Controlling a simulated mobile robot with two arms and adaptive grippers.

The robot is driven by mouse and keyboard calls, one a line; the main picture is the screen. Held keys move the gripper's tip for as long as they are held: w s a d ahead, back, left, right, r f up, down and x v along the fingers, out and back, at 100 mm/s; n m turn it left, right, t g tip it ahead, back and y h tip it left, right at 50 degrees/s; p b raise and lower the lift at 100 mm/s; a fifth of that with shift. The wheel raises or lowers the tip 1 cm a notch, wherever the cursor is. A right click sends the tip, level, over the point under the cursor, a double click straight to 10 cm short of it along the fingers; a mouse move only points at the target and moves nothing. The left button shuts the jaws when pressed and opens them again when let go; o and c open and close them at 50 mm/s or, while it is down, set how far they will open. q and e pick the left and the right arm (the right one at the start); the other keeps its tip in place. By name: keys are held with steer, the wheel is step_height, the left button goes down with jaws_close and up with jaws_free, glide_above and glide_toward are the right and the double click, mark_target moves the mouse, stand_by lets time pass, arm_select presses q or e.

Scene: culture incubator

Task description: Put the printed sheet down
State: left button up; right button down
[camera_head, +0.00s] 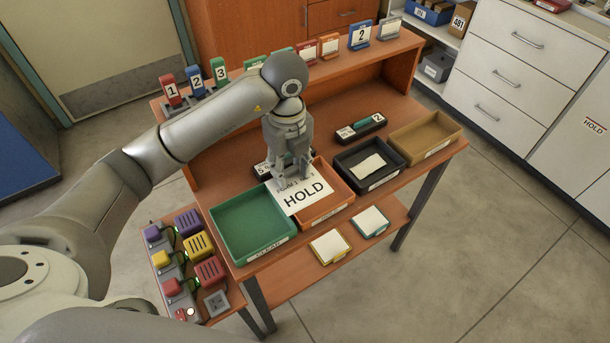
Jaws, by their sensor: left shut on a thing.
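The printed sheet (305,198) is white with the large word HOLD and a smaller line of print above it. It lies over the orange tray (327,210), and its left edge reaches the rim of the green tray (243,232). My left gripper (292,182) points down at the sheet's far edge and is shut on it. The fingers cover part of the smaller print. I cannot tell whether the sheet rests on the tray or is held just above it. My right gripper is not in view.
A black tray (395,175) with a white paper and a brown tray (425,135) stand to the right. Numbered stands line the back shelf, including a blue one (360,35). A lower shelf (290,277) holds two pads. Coloured plugs sit at the lower left.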

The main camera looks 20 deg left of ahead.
arm_select(q)
steer(key=w+f, duration=0.2)
steer(key=f, duration=0.1)
steer(key=w+d+f, duration=0.1)
steer(key=w+f, duration=0.2)
steer(key=shift+d, duration=0.15)
step_height(320, 180, down, 3)
steer(key=shift+w+p, duration=0.15)
steer(key=shift+p, duration=0.6)
steer(key=shift+f, duration=0.25)
steer(key=o, duration=0.9)
steer(key=shift+r, duration=0.25)
steer(key=shift+w+r, duration=0.1)
steer(key=shift+r, duration=0.3)
step_height(320, 180, up, 11)
steer(key=shift+r+b, duration=0.1)
steer(key=shift+b, duration=0.8)
